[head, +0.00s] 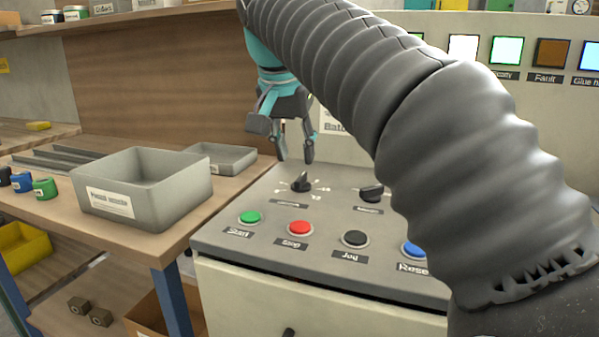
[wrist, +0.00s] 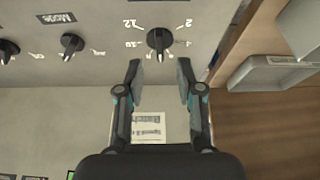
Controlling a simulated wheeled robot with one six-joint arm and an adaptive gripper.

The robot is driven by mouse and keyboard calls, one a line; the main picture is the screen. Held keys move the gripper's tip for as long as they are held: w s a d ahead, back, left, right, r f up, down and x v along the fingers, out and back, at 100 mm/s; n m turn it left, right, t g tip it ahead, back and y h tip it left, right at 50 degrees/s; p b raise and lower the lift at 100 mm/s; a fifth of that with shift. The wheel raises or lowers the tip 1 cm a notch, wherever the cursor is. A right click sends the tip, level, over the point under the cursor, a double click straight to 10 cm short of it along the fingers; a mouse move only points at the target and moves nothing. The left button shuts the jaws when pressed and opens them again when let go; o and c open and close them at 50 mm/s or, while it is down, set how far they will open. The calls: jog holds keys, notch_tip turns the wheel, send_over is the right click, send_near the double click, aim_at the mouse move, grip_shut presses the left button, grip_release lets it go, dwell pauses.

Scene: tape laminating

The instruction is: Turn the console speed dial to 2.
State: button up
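The speed dial (head: 301,182) is a black knob on the console's sloped top, at the left behind the green and red buttons. In the wrist view, the dial (wrist: 159,39) is at the top centre, ringed by white numbers, with a 2 (wrist: 184,24) at its upper right. A white mark shows at the knob's lower end there; which number it points to is too small to tell. My gripper (head: 295,158) hangs fingers-down just above and behind the dial, apart from it. In the wrist view, my gripper (wrist: 160,70) is open and empty, its fingertips either side below the knob.
The mode knob (head: 371,192) stands right of the dial. Green (head: 250,217), red (head: 300,228), black (head: 355,238) and blue (head: 413,249) buttons line the console front. An upright panel (head: 345,150) rises behind. A grey bin (head: 145,190) sits on the table at left.

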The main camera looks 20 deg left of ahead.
aim_at(300, 177)
jog(key=shift+x, duration=2.95)
grip_shut()
